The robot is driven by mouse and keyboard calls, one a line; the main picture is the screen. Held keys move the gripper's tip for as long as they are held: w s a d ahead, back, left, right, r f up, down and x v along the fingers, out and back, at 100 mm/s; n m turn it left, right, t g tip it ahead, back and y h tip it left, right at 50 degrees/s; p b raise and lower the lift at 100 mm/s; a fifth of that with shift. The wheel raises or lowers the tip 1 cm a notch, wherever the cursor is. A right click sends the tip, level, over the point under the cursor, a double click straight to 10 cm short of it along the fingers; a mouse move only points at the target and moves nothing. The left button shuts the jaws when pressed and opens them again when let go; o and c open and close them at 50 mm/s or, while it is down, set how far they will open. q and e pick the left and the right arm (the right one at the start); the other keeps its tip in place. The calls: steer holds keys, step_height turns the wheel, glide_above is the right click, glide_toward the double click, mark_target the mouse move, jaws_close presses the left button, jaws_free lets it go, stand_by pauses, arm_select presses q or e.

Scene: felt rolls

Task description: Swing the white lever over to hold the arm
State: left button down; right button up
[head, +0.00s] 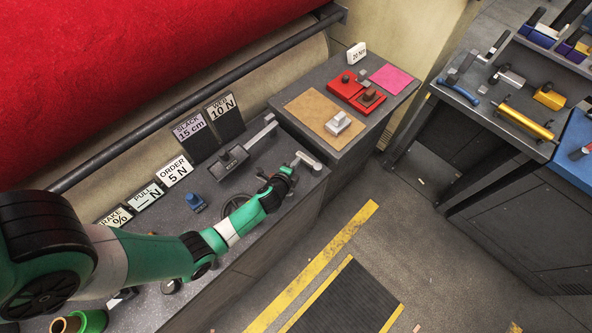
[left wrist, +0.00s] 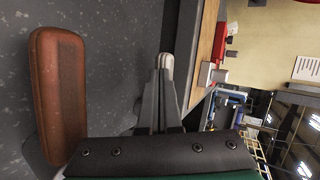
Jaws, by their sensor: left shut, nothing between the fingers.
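A whitish lever (head: 308,160) shows in the head view on the grey bench top, near its right end, just beyond my left gripper. My left gripper (head: 284,178) is low over the bench, beside the lever; whether it touches it I cannot tell. In the left wrist view its fingers (left wrist: 165,85) are together and hold nothing. A pale rounded piece shows at their tips; I cannot tell if it is the lever. A grey arm (head: 262,133) with a block at its end reaches from a dark base (head: 233,158) behind the gripper. My right gripper is out of view.
A handwheel (head: 236,206) lies partly under my left arm. A blue knob (head: 194,202) and label cards stand nearby. In the left wrist view a brown-orange rounded block (left wrist: 60,95) lies beside the fingers. A side table (head: 345,110) holds red blocks.

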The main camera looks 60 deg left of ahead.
arm_select(q)
steer(key=shift+w+a, duration=0.25)
steer(key=shift+a, duration=0.15)
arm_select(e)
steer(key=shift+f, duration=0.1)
arm_select(q)
steer(key=shift+s, duration=0.1)
stand_by(0.3)
steer(key=shift+s+r, duration=0.1)
steer(key=shift+s, duration=0.2)
steer(key=s, duration=0.1)
steer(key=s+d+p, duration=0.1)
steer(key=s, duration=0.1)
steer(key=shift+s+d+r, duration=0.15)
steer(key=shift+s+d, duration=0.05)
steer(key=shift+s, duration=0.05)
steer(key=s+d+r+p, duration=0.2)
steer(key=s+r+p, duration=0.2)
steer(key=s, duration=0.3)
steer(key=shift+s+d+r, duration=0.2)
steer(key=shift+s+r, duration=0.05)
steer(key=shift+s, duration=0.15)
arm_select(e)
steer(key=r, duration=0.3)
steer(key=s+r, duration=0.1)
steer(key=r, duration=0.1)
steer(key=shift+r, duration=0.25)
arm_select(q)
steer(key=shift+w+d, duration=0.1)
